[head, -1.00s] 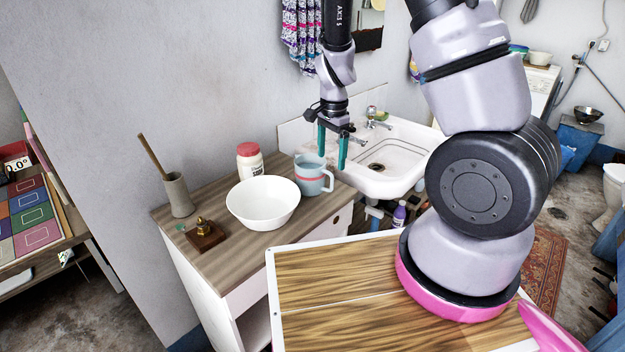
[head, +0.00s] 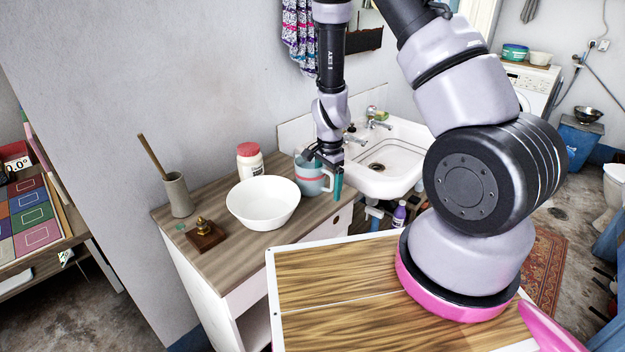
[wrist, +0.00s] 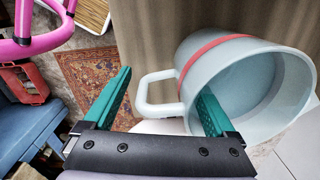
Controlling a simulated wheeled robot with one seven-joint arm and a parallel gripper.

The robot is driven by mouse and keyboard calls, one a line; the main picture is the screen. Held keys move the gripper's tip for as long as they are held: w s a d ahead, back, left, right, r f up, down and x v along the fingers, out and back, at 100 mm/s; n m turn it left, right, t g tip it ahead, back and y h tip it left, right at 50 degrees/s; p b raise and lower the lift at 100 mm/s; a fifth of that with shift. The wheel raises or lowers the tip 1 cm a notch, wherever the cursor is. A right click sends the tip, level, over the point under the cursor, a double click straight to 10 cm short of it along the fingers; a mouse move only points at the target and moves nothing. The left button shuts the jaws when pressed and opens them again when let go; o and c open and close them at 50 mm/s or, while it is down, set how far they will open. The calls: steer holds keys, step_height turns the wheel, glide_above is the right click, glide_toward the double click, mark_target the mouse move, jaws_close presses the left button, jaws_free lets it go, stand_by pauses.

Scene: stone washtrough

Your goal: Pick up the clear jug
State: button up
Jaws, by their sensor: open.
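The jug (head: 309,184) is pale blue-grey and looks slightly see-through, with a red band and a side handle. It stands upright on the wooden counter, right of the white bowl. My gripper (wrist: 165,82) is open at the jug's handle side. In the wrist view the jug (wrist: 228,52) fills the right side, and its handle (wrist: 146,92) lies between my two green fingers. The right finger overlaps the jug's rim and opening; I cannot tell if it touches. In the head view one finger is partly hidden by the jug.
A white bowl (head: 262,205), a red-lidded jar (head: 250,163), a vase with a stick (head: 178,195) and a small brass item on a wooden block (head: 205,234) share the counter (head: 285,237). The sink (head: 395,160) adjoins at right. The counter's front edge is close to the jug.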

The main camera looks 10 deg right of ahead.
jaws_close()
stand_by(0.4)
